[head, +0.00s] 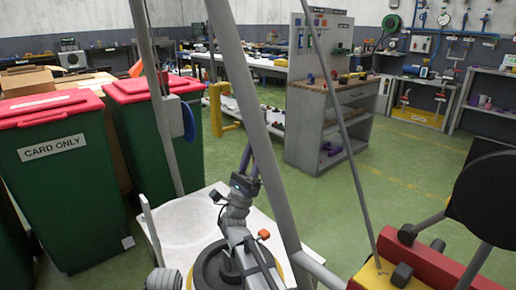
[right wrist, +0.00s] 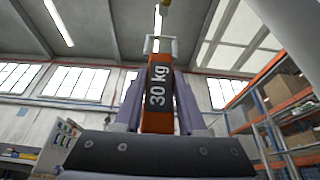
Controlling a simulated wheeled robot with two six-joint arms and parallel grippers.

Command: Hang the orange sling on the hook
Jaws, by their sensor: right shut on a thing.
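The orange sling (right wrist: 157,122) stands upright in the right wrist view, with a black "30 kg" label on its face. My right gripper (right wrist: 160,100) is shut on it, one mauve finger on each side. A pale, frame-like piece (right wrist: 160,43) shows at the sling's upper end. A small yellow part (right wrist: 166,3) shows above it at the picture's top edge; I cannot tell whether this is the hook. In the head view the gripper (head: 252,168) points upward, partly behind a thick grey pole, and the sling cannot be made out there. My left gripper is not in view.
The thick grey pole (head: 250,85) slants across the head view, and a thinner rod (head: 335,100) slants to its right. A red and yellow machine part (head: 440,262) stands at lower right. Green bins with red lids (head: 68,190) stand left. Green floor (head: 400,180) is open ahead.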

